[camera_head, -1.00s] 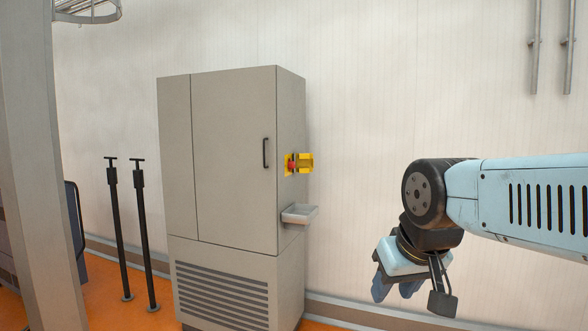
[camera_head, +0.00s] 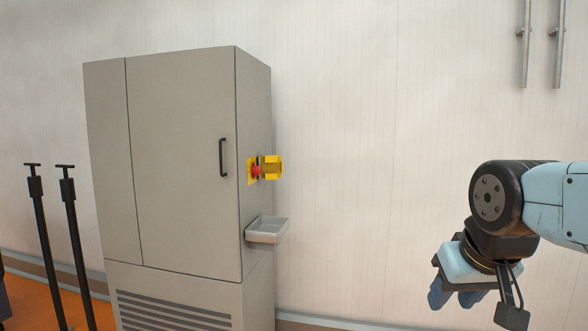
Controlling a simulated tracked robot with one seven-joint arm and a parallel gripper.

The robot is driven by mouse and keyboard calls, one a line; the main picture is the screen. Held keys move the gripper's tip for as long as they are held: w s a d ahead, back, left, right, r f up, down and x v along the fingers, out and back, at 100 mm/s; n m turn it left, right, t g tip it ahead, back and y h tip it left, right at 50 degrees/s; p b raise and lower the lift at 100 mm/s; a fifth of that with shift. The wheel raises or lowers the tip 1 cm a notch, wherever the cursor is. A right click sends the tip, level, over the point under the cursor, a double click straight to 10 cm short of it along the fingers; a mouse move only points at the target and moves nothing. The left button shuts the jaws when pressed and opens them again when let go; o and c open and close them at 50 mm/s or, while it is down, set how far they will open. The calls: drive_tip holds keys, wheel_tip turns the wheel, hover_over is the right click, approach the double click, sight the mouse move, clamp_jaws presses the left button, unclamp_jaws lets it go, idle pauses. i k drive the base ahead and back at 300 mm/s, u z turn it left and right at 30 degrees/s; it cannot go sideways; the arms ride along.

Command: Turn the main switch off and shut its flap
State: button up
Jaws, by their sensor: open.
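The main switch (camera_head: 256,171) is a small red knob on a yellow plate, on the right side wall of a tall grey cabinet. Its yellow flap (camera_head: 273,167) stands open, sticking out to the right of the switch. The knob's exact turn position is too small to tell. My gripper (camera_head: 474,303) hangs at the lower right, pointing down, open and empty. It is well to the right of the switch and lower in the picture, apart from the cabinet.
The grey cabinet (camera_head: 185,160) has a black door handle (camera_head: 223,158). A small grey tray (camera_head: 267,230) juts from its side below the switch. Two black posts (camera_head: 77,245) stand at the left. Pipes (camera_head: 525,45) run on the wall at upper right. The space between cabinet and gripper looks clear.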

sight(255, 170)
drive_tip(key=z, duration=0.1)
drive_tip(key=i, duration=0.95)
drive_tip(key=u, duration=0.4)
